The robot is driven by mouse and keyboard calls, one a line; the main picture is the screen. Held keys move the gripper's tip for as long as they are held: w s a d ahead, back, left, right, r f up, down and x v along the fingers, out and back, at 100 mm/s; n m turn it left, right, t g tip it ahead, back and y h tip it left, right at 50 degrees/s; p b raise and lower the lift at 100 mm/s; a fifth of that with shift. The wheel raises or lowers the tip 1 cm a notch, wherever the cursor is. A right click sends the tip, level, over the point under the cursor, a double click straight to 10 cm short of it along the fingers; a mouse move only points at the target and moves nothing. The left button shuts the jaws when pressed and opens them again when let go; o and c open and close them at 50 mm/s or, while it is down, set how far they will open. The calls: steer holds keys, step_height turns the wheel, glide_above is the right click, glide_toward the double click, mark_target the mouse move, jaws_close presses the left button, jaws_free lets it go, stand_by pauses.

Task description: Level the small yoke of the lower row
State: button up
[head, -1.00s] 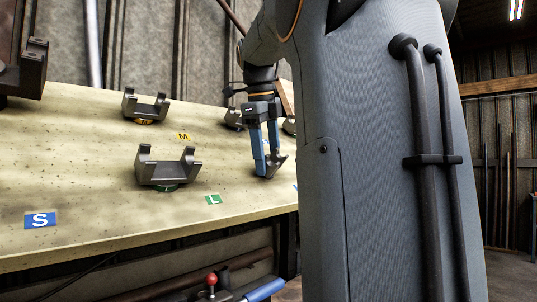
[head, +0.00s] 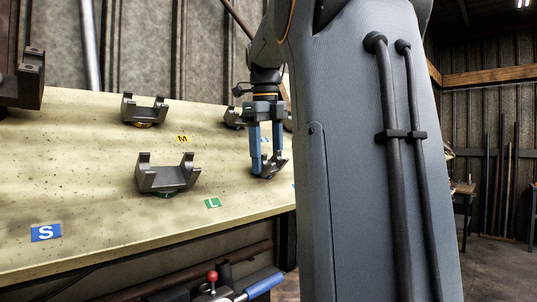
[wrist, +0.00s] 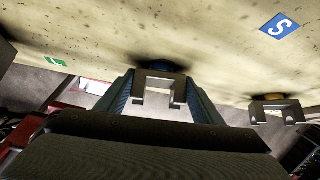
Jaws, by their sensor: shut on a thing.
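My gripper (head: 267,158) points down at the right part of the bench. Its blue fingers are shut on a small dark grey U-shaped yoke (head: 281,166). In the wrist view this small yoke (wrist: 160,82) sits between the two fingers, with a round blue base (wrist: 157,65) at it, close to the bench top. In that view the yoke looks nearly square to the fingers. The fingers partly hide it in the head view, so I cannot tell its exact tilt there.
On the bench (head: 90,195), a larger yoke (head: 168,176) on a green base stands left of my gripper. Another yoke (head: 145,110) on a yellow base stands farther back. Labels S (head: 46,233), M (head: 183,138) and L (head: 213,203) lie flat.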

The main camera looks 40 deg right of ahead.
steer(key=shift+a+f+m+y+p, duration=0.15)
steer(key=shift+f+m+y+p, duration=0.15)
steer(key=shift+m+y+p, duration=0.85)
stand_by(0.4)
steer(key=o, duration=1.6)
steer(key=shift+n+h+p, duration=0.35)
steer(key=o, duration=0.4)
steer(key=shift+a+r, duration=0.1)
steer(key=shift+a, duration=0.25)
steer(key=shift+c, duration=0.2)
steer(key=shift+d, duration=0.25)
steer(key=shift+r, duration=0.3)
steer(key=r, duration=0.4)
steer(key=r+b, duration=0.1)
steer(key=r, duration=0.2)
steer(key=shift+s+r, duration=0.1)
steer(key=shift+s, duration=0.25)
